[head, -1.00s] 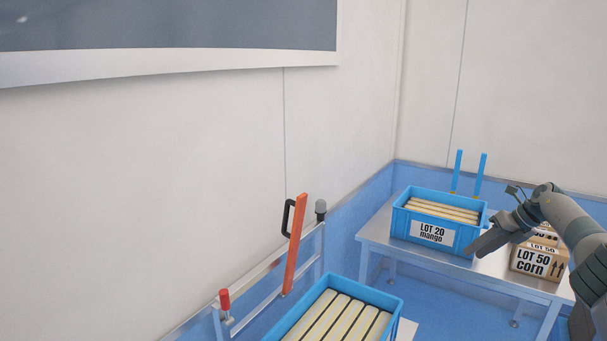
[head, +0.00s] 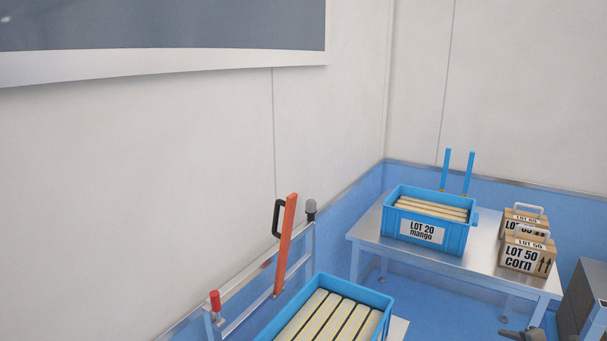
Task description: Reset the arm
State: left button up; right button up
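A small dark grey piece of my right arm (head: 522,334) shows at the bottom edge, right of centre. Its gripper fingers are not visible; they are below the picture. My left arm and gripper do not show.
Two cardboard boxes, one labelled LOT 50 corn (head: 520,254), stand on the table's right. A dark grey cabinet (head: 585,300) stands at right.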

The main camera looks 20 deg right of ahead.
jog(key=s+d+f+m+g+h, duration=0.25)
jog(key=s+d+m, duration=0.2)
jog(key=s, duration=0.85)
jog(key=s+d+f+m+g+h, duration=0.25)
jog(key=s+d+f+m, duration=0.2)
jog(key=s, duration=0.95)
jog(key=s+d+f+m+g+h, duration=0.25)
jog(key=s+d, duration=0.25)
jog(key=s, duration=0.8)
jog(key=s+a+f+m+g+y, duration=0.1)
jog(key=s+a+f+y, duration=0.25)
jog(key=a+f, duration=1)
jog(key=s+a+f+m+g+y, duration=0.15)
jog(key=s+a+f, duration=0.25)
jog(key=a+f, duration=1)
jog(key=s+a+f+m+y+b, duration=0.1)
jog(key=a+f, duration=0.3)
jog(key=a, duration=1.7)
jog(key=s+a+f+m+y, duration=0.1)
jog(key=s+a+f+y, duration=0.1)
jog(key=a, duration=2)
jog(key=shift+a+f+y+b, duration=0.25)
jog(key=shift+f+y+b, duration=0.15)
jog(key=shift+f+y, duration=0.5)
